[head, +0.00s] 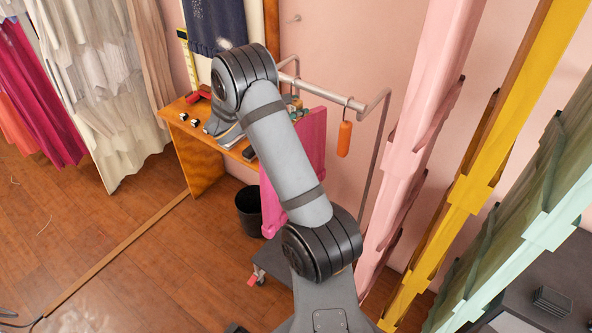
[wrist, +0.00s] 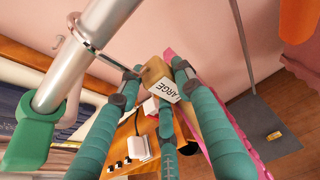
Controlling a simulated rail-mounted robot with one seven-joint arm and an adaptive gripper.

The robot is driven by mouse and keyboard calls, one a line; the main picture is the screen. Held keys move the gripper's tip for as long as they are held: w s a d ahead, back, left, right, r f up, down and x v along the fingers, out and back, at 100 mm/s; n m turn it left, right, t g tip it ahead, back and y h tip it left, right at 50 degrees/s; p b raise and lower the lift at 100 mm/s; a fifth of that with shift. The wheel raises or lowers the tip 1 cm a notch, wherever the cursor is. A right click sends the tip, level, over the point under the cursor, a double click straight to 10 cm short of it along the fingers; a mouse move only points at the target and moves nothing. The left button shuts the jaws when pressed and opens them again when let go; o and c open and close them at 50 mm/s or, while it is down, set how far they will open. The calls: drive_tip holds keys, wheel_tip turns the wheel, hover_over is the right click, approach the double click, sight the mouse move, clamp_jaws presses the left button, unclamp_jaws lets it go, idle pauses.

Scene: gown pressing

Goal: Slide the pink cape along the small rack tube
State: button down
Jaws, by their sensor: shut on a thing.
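The pink cape (head: 312,138) hangs below the small rack tube (head: 328,93) in the head view, partly covered by my arm. In the wrist view the tube (wrist: 108,22) runs along the upper left, with a thin metal hook around it. My gripper (wrist: 158,82), with teal fingers, is shut on the wooden hanger block marked "LARGE" (wrist: 158,74) at the end of that hook. A strip of the cape (wrist: 250,153) shows behind the fingers.
An orange piece (head: 344,138) hangs near the tube's right end. A green fitting (wrist: 36,125) sits on the tube in the wrist view. A wooden desk (head: 205,150) with small items stands to the left, a black bin (head: 248,210) beside it. Long garments (head: 420,110) hang at right.

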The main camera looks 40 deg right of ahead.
drive_tip(key=shift+s+r, duration=0.1)
drive_tip(key=shift+r, duration=0.05)
drive_tip(key=s+d+b, duration=0.2)
drive_tip(key=s+b, duration=0.1)
drive_tip(key=s, duration=0.5)
drive_tip(key=shift+s+r+b, duration=0.2)
drive_tip(key=shift+s+b, duration=0.1)
drive_tip(key=shift+b, duration=0.1)
drive_tip(key=shift+d+f+b, duration=0.1)
drive_tip(key=shift+f+b, duration=0.15)
drive_tip(key=shift+b, duration=0.1)
idle(0.5)
drive_tip(key=c, duration=1.1)
unclamp_jaws()
